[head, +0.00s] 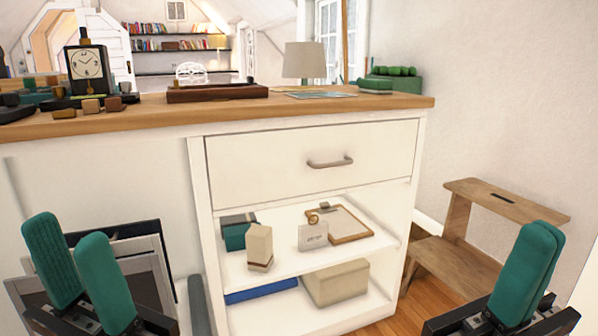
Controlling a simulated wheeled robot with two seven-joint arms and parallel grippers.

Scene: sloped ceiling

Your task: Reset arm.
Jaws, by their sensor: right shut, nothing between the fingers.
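My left gripper (68,236) is at the lower left, in front of the cabinet. Its two green fingers point up and stand apart, with nothing seen between them. My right gripper (537,236) is at the lower right, in front of the wooden step stool. Its green fingers are together and hold nothing. Both grippers are below the level of the counter top, and neither is seen touching anything.
A white cabinet with a wooden counter (300,108) stands ahead, its drawer (312,160) closed. Its open shelves hold boxes and a clipboard (345,222). A clock (88,68) and lamp (304,60) are behind. A step stool (505,200) stands right. Dark framed panels (140,262) lean left.

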